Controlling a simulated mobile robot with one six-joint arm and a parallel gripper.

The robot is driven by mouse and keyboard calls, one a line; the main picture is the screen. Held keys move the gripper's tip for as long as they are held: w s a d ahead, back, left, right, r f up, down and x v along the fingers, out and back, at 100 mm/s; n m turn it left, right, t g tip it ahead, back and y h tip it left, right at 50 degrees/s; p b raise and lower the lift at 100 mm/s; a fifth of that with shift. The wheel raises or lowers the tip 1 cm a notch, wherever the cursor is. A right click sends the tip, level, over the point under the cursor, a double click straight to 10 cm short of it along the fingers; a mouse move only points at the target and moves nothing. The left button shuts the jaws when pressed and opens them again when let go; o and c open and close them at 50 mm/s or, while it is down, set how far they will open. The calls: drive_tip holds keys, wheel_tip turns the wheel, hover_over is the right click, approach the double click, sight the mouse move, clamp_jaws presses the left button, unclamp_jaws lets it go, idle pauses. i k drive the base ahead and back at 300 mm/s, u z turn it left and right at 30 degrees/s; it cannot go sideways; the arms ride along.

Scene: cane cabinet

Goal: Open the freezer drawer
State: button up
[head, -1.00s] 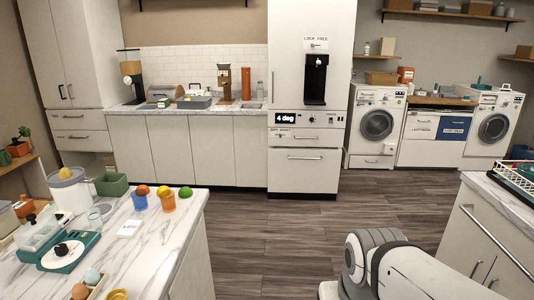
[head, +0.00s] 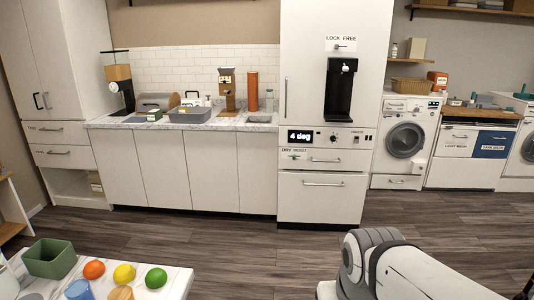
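The tall white fridge-freezer (head: 300,80) stands straight ahead in the head view, with a black dispenser and a "4 deg" display. Below the display is a shallow drawer (head: 345,167) with a small horizontal handle. Under it is a larger, deeper drawer (head: 320,205) with a horizontal bar handle (head: 323,184). Both drawers look shut. Which one is the freezer drawer is not legible. Part of my arm shows at the lower right, but my gripper is not in view.
An island counter (head: 178,283) with fruit and a green bin (head: 50,258) is at the lower left. Base cabinets (head: 165,170) adjoin the fridge's left side. A washing machine (head: 405,140) stands to its right. Dark wood floor (head: 240,255) lies clear before the drawers.

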sight(305, 196)
drive_tip(key=i, duration=3.25)
drive_tip(key=z, duration=0.8)
